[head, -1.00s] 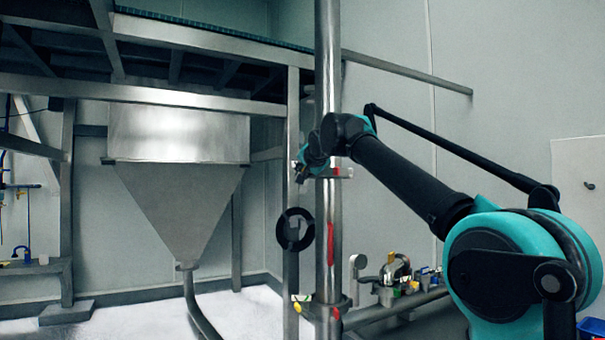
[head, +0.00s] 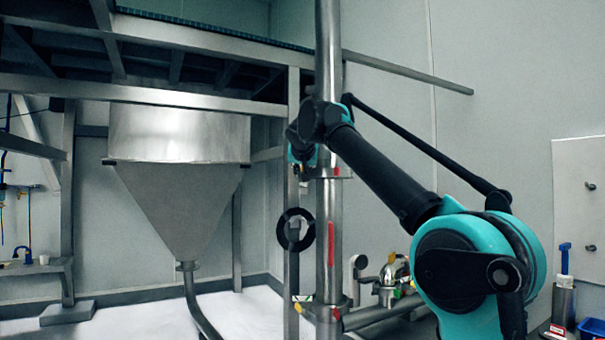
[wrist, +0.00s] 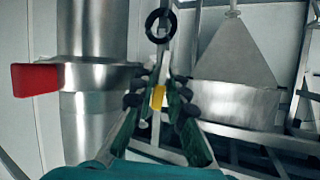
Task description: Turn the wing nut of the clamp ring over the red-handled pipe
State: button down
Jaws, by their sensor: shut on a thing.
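The steel pipe (head: 328,60) stands upright in the middle of the head view. An upper clamp ring (head: 340,172) goes around it, with a red handle beside it; the handle (wrist: 35,78) shows clearly at the left of the wrist view. The ring's flange (wrist: 100,75) lies to the left of my gripper. My gripper (wrist: 158,85) is shut on a small yellow piece, which looks like the wing nut (wrist: 157,97) of this ring. In the head view my gripper (head: 302,155) is small and dark at the ring's left side; its fingertips are hard to make out.
A black round ring-shaped part (head: 296,229) hangs left of the pipe. A lower clamp (head: 330,311) sits further down. A steel hopper (head: 178,185) stands at the left behind a grey frame post (head: 292,110). Valves (head: 390,275) stand at the lower right.

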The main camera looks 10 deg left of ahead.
jog(key=n+h, duration=0.2)
jog(key=n, duration=0.1)
jog(key=shift+a, duration=0.2)
jog(key=n+t+h, duration=0.1)
jog(key=n+h, duration=0.1)
jog(key=n, duration=0.1)
jog(key=shift+n, duration=0.4)
jog(key=shift+f+h, duration=0.1)
jog(key=shift+h, duration=0.2)
jog(key=c, duration=1.7)
grip_release()
jog(key=shift+s+a, duration=0.1)
jog(key=shift+s, duration=0.05)
jog(key=v, duration=1.1)
jog(key=shift+s, duration=0.35)
